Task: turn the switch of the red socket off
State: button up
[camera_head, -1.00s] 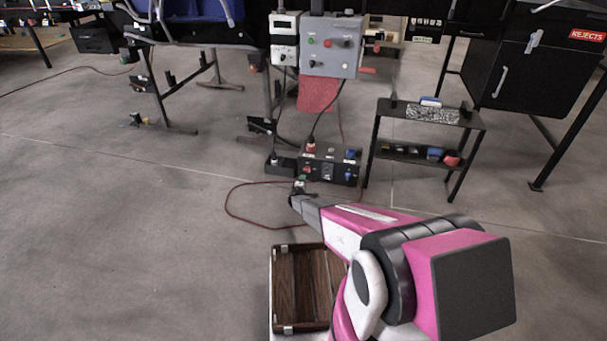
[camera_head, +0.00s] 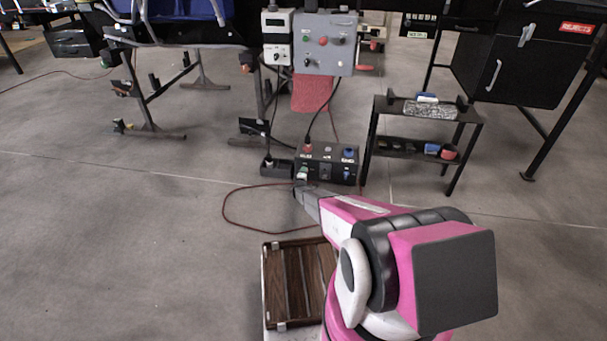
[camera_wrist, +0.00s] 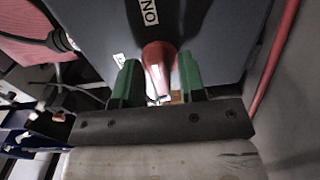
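The dark socket box (camera_head: 338,168) stands on the floor with red and blue sockets on its top. My gripper (camera_head: 301,177) is at the left part of its front face and hides that part in the head view. In the wrist view, a red switch handle (camera_wrist: 158,62) sticks out from the dark box face (camera_wrist: 210,30) below a white "ON" label (camera_wrist: 150,12). My green fingertips (camera_wrist: 158,82) stand on both sides of the red handle, with narrow gaps showing at their tips. The gripper looks open. The handle's lower end is partly hidden.
A grey control box (camera_head: 323,58) with knobs hangs above, and a cable runs down from it. A small black shelf (camera_head: 420,122) stands right of the socket box. A red cable (camera_head: 230,210) lies on the floor.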

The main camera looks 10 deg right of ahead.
jog(key=c, duration=0.3)
jog(key=shift+c, duration=0.2)
jog(key=n, duration=0.4)
jog(key=shift+n, duration=0.3)
jog(key=n, duration=0.3)
jog(key=shift+n, duration=0.3)
jog(key=shift+f+n, duration=0.1)
jog(key=shift+n, duration=4.8)
